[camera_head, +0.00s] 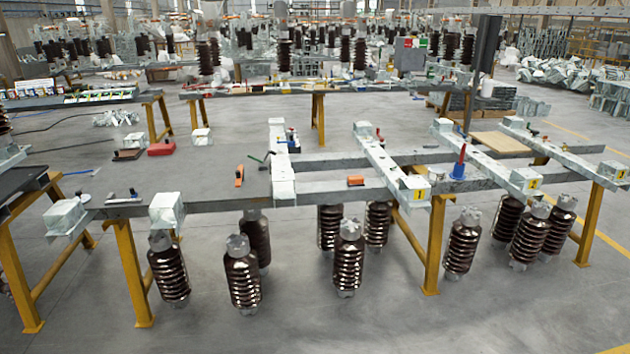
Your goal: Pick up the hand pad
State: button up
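I cannot tell for certain which object is the hand pad. A small flat orange-red block (355,181) lies on the front grey beam, right of the picture's middle. A flat dark reddish-brown piece (127,154) lies at the left, close beside a bright red object (161,147). An orange-and-black item (239,175) shows left of the middle, near the beam. All of these are too small to make out in detail. My gripper is not in view.
Grey steel beams (335,188) rest on yellow trestles (436,240), with ribbed brown insulators (245,280) hanging below. A blue-based tool with a red handle (458,168) stands on the right. More insulator racks fill the back. The front floor (390,325) is clear.

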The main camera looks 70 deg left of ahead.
aim_at(358, 180)
jog(key=u, duration=2)
